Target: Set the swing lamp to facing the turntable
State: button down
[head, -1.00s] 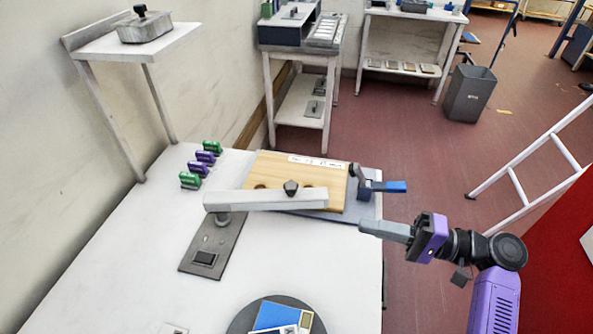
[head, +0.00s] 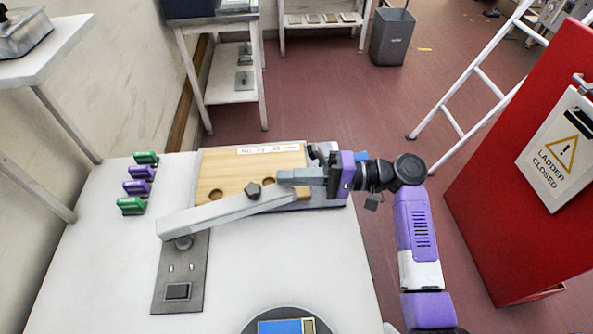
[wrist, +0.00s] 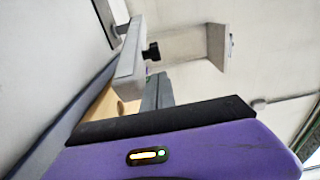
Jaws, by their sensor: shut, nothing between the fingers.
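The swing lamp (head: 215,213) is a long pale bar on a short post, with a dark knob (head: 253,188) on top. Its bar runs from the post at left up and right across a wooden board. The turntable (head: 262,317), a dark disc bearing a blue item, is partly cut off at the bottom edge, below the lamp. My gripper (head: 282,177) is shut and empty over the board, beside the bar's right end on its far side; I cannot tell whether they touch. The wrist view shows the bar (wrist: 130,62), its knob (wrist: 152,52) and my grey fingers (wrist: 160,90).
The wooden board (head: 228,170) lies behind the lamp. Green and purple clips (head: 138,187) line the table's left side. A grey base plate (head: 180,275) with a switch lies under the post. A red panel (head: 520,220) and a white ladder (head: 465,85) stand at right.

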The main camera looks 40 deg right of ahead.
aim_at(254, 197)
jog(key=p+x, duration=0.1)
jog(key=x, duration=0.5)
jog(key=shift+s, duration=0.15)
jog(key=shift+s+a+m+p, duration=0.2)
jog(key=shift+s+m+p, duration=0.1)
jog(key=shift+p, duration=0.05)
jog(key=shift+m+t+h, duration=0.5)
jog(key=shift+t+h, duration=0.4)
jog(key=shift+s+a+p, duration=0.25)
jog(key=shift+s, duration=0.45)
jog(key=shift+s+a+p, duration=0.2)
jog(key=shift+s+a, duration=0.05)
jog(key=shift+s, duration=0.4)
jog(key=shift+s+a+p, duration=0.25)
jog(key=shift+s, duration=0.45)
